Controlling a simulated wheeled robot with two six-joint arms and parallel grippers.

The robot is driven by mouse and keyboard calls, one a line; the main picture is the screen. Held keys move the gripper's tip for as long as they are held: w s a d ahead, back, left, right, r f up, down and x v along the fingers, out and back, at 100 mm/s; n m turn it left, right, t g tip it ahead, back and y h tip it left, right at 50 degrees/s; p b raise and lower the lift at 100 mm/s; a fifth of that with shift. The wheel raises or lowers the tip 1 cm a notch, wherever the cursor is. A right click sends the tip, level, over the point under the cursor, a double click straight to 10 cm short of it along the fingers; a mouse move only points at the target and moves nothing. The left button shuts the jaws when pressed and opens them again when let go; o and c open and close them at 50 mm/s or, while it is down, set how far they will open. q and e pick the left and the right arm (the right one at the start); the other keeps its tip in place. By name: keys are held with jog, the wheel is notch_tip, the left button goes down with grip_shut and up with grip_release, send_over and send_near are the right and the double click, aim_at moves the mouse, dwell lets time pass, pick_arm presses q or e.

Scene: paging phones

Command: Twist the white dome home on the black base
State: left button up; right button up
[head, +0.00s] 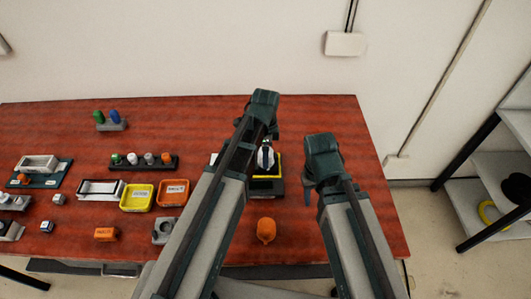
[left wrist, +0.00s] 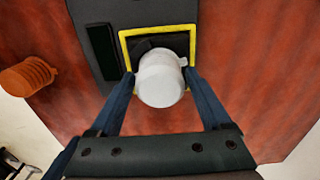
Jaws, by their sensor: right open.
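The white dome (head: 266,158) is over the black base (left wrist: 142,45), inside a yellow square outline (left wrist: 124,47) on a dark board (head: 266,187). The dome (left wrist: 160,82) hides most of the base, so I cannot tell whether it is fully seated. My left gripper (left wrist: 160,74) has one finger on each side of the dome, with the tips against it. In the head view my left arm covers part of the board. My right gripper (head: 308,190) is open and empty, right of the board and above the table.
An orange knob-like piece (head: 266,230) stands in front of the board. Yellow (head: 137,197) and orange (head: 172,192) trays, a rack of coloured pegs (head: 141,162) and small blocks lie to the left. The table's right end (head: 362,150) is clear.

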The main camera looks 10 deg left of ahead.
pick_arm(q)
jog(key=c, duration=0.8)
jog(key=shift+m, duration=1.3)
jog(key=shift+m, duration=1)
jog(key=shift+m, duration=1.4)
